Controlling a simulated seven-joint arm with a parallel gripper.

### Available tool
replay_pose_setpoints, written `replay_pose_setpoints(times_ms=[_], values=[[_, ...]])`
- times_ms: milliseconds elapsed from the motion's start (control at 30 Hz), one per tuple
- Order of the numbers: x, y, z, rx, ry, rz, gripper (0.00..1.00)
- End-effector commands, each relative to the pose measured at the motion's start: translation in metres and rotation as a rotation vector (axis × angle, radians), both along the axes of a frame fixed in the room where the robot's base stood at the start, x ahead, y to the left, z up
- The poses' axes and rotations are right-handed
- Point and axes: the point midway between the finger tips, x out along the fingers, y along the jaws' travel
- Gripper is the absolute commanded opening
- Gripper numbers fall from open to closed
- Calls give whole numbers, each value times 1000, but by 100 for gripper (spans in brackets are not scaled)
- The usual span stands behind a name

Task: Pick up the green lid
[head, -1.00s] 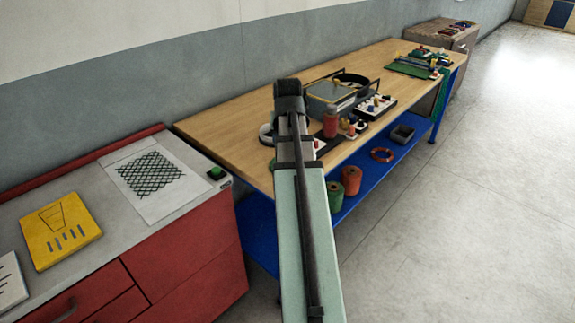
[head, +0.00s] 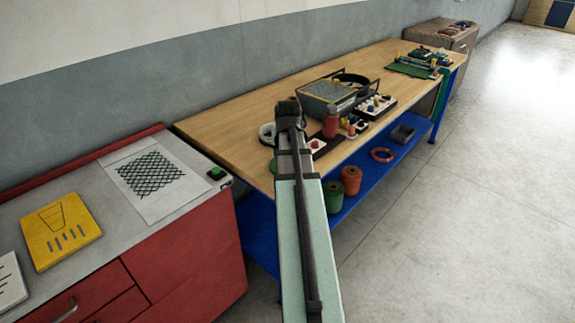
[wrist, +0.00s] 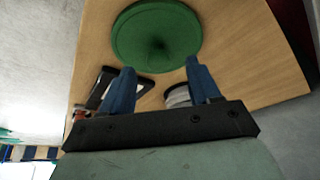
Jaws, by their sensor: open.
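The green lid (wrist: 157,33) is a round green disc with a darker centre, over the wooden tabletop in the wrist view. In the head view my arm hides the fingers and I cannot make out the lid clearly.
A white round item (wrist: 178,97) and a black-and-white tray (wrist: 108,85) lie near the fingers. The bench's left end is bare.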

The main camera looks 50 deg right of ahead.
Motion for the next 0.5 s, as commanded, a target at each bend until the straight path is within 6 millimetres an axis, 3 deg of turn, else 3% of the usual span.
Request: replay_pose_setpoints(times_ms=[300,500], values=[[9,-13,-32,0,0,1,62],[11,-14,-38,-1,0,2,62]])
